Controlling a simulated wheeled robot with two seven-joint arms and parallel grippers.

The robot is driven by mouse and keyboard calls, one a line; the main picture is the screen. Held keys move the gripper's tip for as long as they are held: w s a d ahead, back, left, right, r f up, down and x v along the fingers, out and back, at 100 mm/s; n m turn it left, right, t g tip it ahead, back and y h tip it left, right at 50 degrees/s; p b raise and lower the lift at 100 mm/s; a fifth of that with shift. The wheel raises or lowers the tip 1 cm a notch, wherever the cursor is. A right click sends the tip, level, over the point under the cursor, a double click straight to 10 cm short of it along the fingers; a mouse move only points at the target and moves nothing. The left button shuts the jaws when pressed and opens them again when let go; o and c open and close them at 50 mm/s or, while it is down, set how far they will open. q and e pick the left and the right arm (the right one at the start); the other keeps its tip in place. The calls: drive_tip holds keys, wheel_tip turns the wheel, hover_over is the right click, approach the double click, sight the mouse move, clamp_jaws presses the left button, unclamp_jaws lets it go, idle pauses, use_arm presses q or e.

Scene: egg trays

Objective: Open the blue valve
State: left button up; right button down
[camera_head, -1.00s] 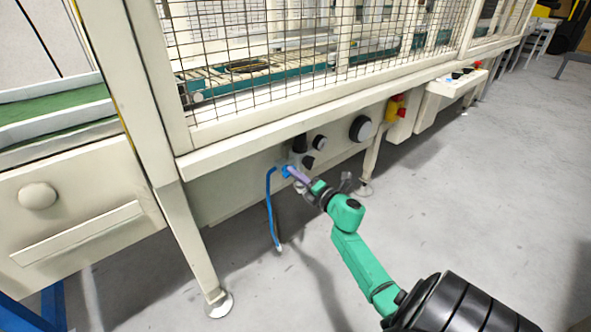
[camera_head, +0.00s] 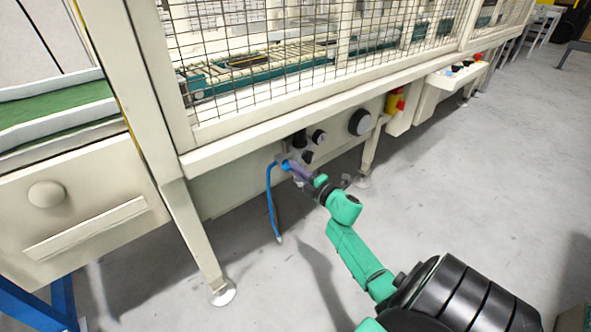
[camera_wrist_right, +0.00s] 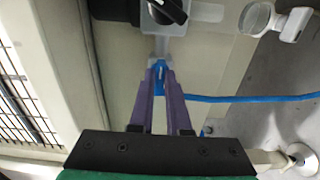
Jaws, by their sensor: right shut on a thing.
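The blue valve (camera_wrist_right: 159,80) sits on the machine's front panel, at the end of a pale fitting, with a blue hose (camera_head: 271,205) hanging from it. In the head view the valve (camera_head: 285,164) is small and partly hidden by my fingers. My right gripper (camera_wrist_right: 159,75) has purple fingers, which are shut on the valve from its front side. In the head view my right gripper (camera_head: 293,168) reaches the panel from the lower right. The exact turn of the valve handle cannot be made out. My left gripper is in no view.
Black knobs (camera_head: 319,137) and a larger round dial (camera_head: 360,123) sit on the panel beside the valve. A red and yellow switch (camera_head: 395,103) is further right. The machine's ledge (camera_head: 260,123) overhangs the panel. The grey floor (camera_head: 470,200) is open to the right.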

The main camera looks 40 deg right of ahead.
drive_tip(key=shift+f, duration=0.1)
drive_tip(key=c, duration=0.9)
unclamp_jaws()
use_arm(q)
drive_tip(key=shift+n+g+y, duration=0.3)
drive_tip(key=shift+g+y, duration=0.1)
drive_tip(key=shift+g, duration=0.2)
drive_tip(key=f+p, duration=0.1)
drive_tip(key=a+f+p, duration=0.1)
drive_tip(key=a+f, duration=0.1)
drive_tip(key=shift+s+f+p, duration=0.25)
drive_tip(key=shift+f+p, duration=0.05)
drive_tip(key=shift+p, duration=0.1)
use_arm(e)
drive_tip(key=s, duration=1.4)
drive_tip(key=shift+s+a, duration=0.15)
drive_tip(key=shift+s, duration=0.15)
drive_tip(key=shift+w, duration=0.1)
